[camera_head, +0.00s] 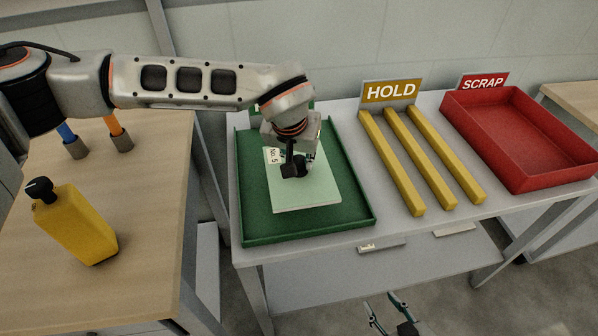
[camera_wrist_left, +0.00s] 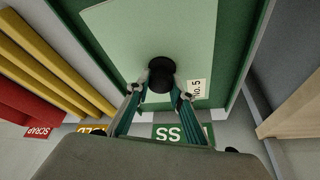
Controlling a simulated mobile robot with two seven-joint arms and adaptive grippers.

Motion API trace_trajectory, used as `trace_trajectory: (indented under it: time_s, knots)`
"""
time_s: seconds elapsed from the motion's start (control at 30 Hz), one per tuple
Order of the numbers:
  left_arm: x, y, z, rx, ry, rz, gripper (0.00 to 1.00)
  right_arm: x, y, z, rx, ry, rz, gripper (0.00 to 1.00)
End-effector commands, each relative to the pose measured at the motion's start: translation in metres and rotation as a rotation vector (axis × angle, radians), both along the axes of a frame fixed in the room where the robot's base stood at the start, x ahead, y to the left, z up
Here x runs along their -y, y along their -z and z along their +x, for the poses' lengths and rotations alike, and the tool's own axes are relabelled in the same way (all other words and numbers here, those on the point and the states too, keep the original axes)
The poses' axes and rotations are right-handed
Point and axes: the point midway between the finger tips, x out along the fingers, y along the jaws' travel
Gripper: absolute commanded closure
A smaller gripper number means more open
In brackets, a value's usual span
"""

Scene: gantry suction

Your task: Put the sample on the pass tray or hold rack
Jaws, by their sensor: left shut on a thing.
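The sample is a pale green flat panel (camera_head: 318,192) with a white "No. 5" label. It lies flat in the green tray (camera_head: 255,228), whose sign is mostly hidden behind my left arm. In the left wrist view the panel (camera_wrist_left: 125,30) fills much of the tray, and a partly seen green sign (camera_wrist_left: 180,133) ends in "SS". My left gripper (camera_head: 291,160) points down over the panel, its fingers closed on a black round knob (camera_wrist_left: 161,75) at the panel's face. I cannot tell whether the panel touches the tray floor. My right gripper (camera_head: 382,308) is low at the bottom edge, fingers apart and empty.
The HOLD rack of yellow bars (camera_head: 432,160) stands empty right of the green tray. The red SCRAP tray (camera_head: 515,140) beyond it is empty. A yellow bottle (camera_head: 76,225) and two capped tools (camera_head: 120,138) stand on the wooden table at left.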

Motion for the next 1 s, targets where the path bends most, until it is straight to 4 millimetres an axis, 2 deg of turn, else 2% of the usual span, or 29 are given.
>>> trace_trajectory:
  time_s: [0.13, 0.37, 0.77, 0.8, 0.83, 1.0]
  knots:
    - [0.0, 0.009, 0.0, 0.0, 0.0, -0.001, 1.0, 0.0, 0.0, 0.0, 0.0, 0.0, -0.001, 0.6]
    - [0.0, 0.041, -0.001, -0.001, 0.0, -0.001, 1.0, 0.001, 0.004, -0.001, -0.003, -0.001, -0.004, 0.6]
    - [0.0, 0.046, 0.0, 0.001, 0.0, 0.0, 1.0, 0.001, 0.005, -0.004, -0.007, 0.0, -0.004, 0.6]
    - [0.0, 0.046, 0.0, 0.0, -0.001, 0.001, 0.68, 0.001, 0.005, -0.004, -0.007, -0.001, -0.004, 0.6]
    - [0.0, 0.046, 0.0, 0.0, -0.001, 0.001, 0.61, 0.001, 0.005, -0.005, -0.008, -0.001, -0.004, 0.6]
    - [0.0, 0.045, 0.0, 0.0, 0.0, 0.0, 0.61, 0.001, 0.006, -0.005, -0.009, -0.001, -0.004, 0.6]
